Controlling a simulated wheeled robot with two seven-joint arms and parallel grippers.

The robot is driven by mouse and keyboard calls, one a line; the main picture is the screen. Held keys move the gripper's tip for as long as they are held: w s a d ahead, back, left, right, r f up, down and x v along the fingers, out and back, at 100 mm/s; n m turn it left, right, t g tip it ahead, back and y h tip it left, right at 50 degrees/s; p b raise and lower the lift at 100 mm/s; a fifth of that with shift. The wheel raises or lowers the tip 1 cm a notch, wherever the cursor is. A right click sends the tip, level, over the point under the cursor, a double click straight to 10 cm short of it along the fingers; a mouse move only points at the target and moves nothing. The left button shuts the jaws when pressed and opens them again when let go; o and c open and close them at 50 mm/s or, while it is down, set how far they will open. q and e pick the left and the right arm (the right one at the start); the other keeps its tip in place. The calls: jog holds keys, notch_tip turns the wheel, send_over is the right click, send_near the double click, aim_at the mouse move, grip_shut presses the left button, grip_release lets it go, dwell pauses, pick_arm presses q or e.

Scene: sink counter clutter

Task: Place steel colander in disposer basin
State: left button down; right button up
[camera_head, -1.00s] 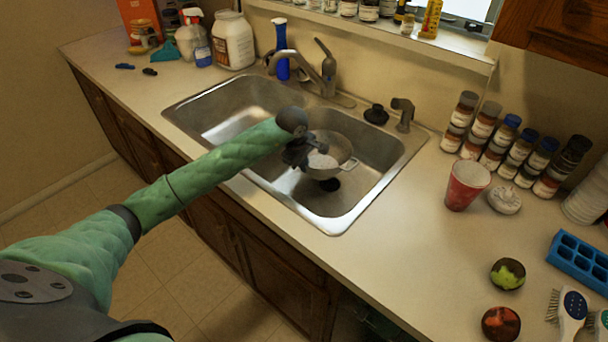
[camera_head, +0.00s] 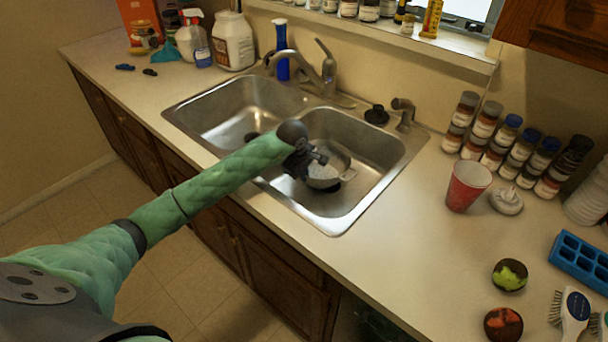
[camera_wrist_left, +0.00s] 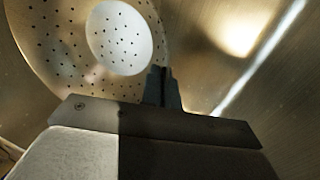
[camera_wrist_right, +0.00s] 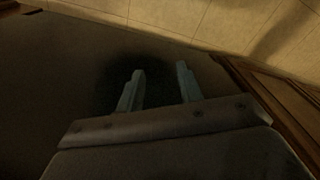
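The steel colander (camera_head: 333,169) is in the right basin (camera_head: 372,178) of the double sink, low over the dark drain, which it partly hides. I cannot tell whether it touches the basin floor. My left gripper (camera_head: 316,158) reaches in from the left at the colander's near side. In the left wrist view the fingers (camera_wrist_left: 162,88) are close together on the rim of the perforated colander (camera_wrist_left: 85,45). My right gripper (camera_wrist_right: 161,85) shows only in its own wrist view, open and empty, over a dark surface.
The left basin (camera_head: 235,105) is empty. The faucet (camera_head: 310,70) stands behind the sink, with a black stopper (camera_head: 376,114) on the ledge. A red cup (camera_head: 467,186) and several spice jars (camera_head: 510,145) stand right of the sink.

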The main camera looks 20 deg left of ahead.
pick_arm(q)
jog(key=c, duration=1.7)
grip_release()
pick_arm(e)
jog(key=shift+r, duration=0.25)
pick_arm(q)
jog(key=shift+r, duration=0.1)
pick_arm(e)
jog(key=shift+a, duration=0.1)
